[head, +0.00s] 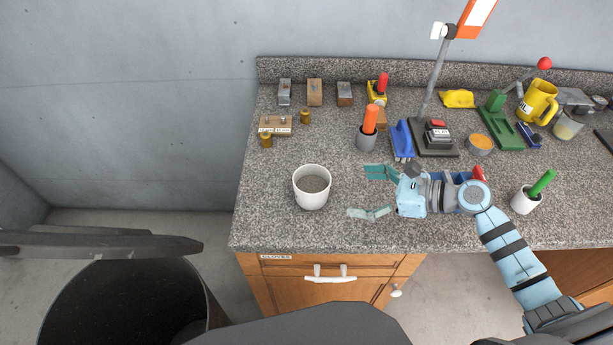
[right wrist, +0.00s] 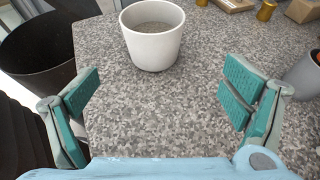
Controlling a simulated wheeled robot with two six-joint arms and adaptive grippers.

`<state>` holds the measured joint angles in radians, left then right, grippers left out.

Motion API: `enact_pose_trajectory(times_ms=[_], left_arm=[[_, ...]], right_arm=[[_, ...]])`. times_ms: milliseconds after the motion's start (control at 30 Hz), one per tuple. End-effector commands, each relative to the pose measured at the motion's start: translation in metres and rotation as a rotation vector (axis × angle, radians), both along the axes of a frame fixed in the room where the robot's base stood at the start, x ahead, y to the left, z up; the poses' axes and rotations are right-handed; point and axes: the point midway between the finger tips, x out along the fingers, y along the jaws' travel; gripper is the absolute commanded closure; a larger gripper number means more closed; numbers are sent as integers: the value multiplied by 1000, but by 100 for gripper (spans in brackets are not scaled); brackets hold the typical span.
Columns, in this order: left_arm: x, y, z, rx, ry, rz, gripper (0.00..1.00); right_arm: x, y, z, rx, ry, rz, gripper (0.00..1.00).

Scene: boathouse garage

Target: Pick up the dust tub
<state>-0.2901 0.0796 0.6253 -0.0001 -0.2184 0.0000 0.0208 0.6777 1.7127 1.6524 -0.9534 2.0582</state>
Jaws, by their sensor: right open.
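The dust tub is a white round tub (head: 312,194) with grey-brown grainy dust inside. It stands upright near the left end of the granite worktop (head: 270,210). In the right wrist view the tub (right wrist: 153,48) is ahead, at the top, left of the middle between the fingers. My right gripper (head: 372,192) is open and empty to the right of the tub, its teal-padded fingers pointing at it and apart from it. The same fingers show in the right wrist view (right wrist: 162,100), spread wide with bare worktop between them. My left gripper is not in view.
A grey cup with an orange handle (head: 367,132) stands behind the gripper. Small weights (head: 315,92) and brass pieces (head: 305,116) lie behind the tub. A white cup with a green handle (head: 530,195) is at right. A dark bin (head: 125,305) stands on the floor at left.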

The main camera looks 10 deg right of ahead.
Motion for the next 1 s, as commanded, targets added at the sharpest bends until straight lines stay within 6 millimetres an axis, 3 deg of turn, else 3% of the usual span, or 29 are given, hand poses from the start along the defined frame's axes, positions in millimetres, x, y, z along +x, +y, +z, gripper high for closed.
enact_pose_trajectory(times_ms=[200,300,633,867,1000], left_arm=[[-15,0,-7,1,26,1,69],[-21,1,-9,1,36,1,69],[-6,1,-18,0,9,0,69],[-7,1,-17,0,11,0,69],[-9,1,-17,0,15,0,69]], right_arm=[[36,50,-22,8,-3,15,7],[46,63,-30,5,-1,16,7],[76,99,-54,2,-1,15,7],[78,101,-55,0,-1,13,7],[78,101,-55,0,-1,13,28]])
